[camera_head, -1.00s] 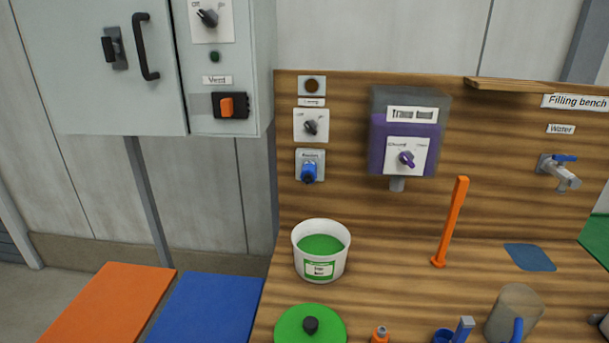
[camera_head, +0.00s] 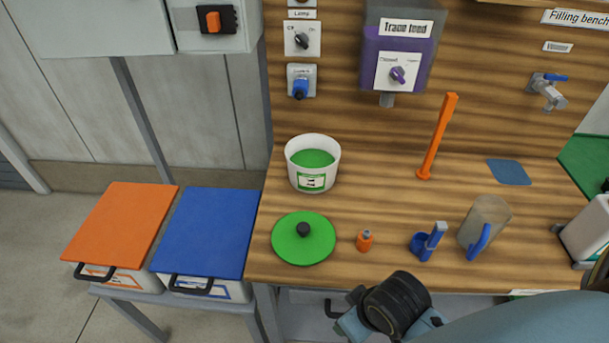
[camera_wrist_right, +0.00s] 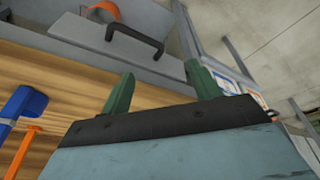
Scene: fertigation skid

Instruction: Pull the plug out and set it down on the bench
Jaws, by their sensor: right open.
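The blue plug (camera_head: 300,89) sits in a pale socket plate on the wooden back panel, below the lamp switch. The wooden bench (camera_head: 375,200) is below it. My right arm comes in from the lower right in the head view, its wrist low at the bench's front edge, well away from the plug; its fingers cannot be made out there. In the right wrist view my right gripper (camera_wrist_right: 160,88) has its two green fingers apart with nothing between them. My left gripper is not in view.
A purple dispenser (camera_head: 399,50) hangs right of the plug. Bare wood lies between tub and bar.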

